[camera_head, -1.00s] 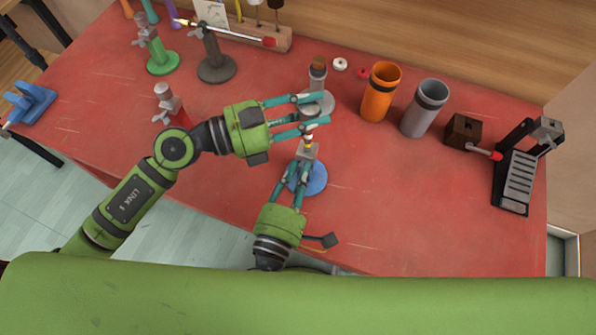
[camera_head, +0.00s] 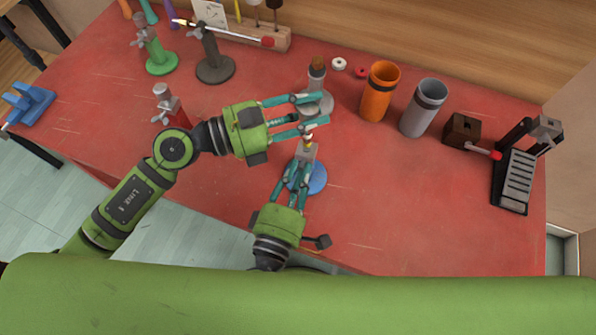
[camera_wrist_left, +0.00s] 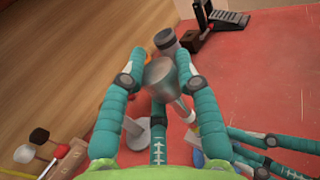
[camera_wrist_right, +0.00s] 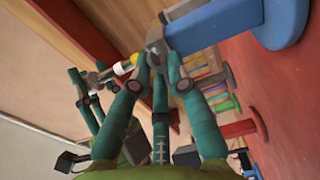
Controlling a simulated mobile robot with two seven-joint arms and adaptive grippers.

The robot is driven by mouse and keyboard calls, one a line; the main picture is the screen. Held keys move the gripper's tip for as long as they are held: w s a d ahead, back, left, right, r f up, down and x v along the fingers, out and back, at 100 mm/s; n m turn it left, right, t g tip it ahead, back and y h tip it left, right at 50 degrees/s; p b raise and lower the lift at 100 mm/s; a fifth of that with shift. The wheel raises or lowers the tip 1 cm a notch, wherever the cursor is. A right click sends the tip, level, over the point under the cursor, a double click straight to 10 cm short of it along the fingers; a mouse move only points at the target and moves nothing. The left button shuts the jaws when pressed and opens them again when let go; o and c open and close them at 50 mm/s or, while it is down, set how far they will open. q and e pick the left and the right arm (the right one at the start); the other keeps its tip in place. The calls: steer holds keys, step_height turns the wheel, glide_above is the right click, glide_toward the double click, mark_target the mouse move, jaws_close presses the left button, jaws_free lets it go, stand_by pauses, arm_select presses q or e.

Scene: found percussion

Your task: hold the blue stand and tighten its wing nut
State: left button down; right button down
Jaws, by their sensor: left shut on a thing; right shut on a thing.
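The blue stand has a round base (camera_head: 318,180) on the red table and a grey clamp head (camera_head: 308,150); its blue post (camera_wrist_right: 200,30) shows in the right wrist view. My right gripper (camera_head: 301,168) is shut on the stand around its grey head. A thin rod with a yellow band (camera_wrist_right: 134,62) runs from the clamp towards my left gripper (camera_head: 316,110). The left is shut on a silver cone-shaped piece (camera_wrist_left: 162,74), which appears to be the rod's end.
Behind my grippers stand a silver stand with a brown top (camera_head: 317,70), an orange cup (camera_head: 378,92) and a grey cup (camera_head: 423,108). Green (camera_head: 158,55), dark grey (camera_head: 213,62) and red (camera_head: 172,105) stands are at left. The table's right front is clear.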

steer(key=c, duration=1.3)
jaws_free()
steer(key=shift+o, duration=0.2)
steer(key=v, duration=0.7)
steer(key=shift+s, duration=0.2)
steer(key=shift+a, duration=0.1)
arm_select(q)
steer(key=c, duration=0.8)
jaws_free()
steer(key=shift+c, duration=0.2)
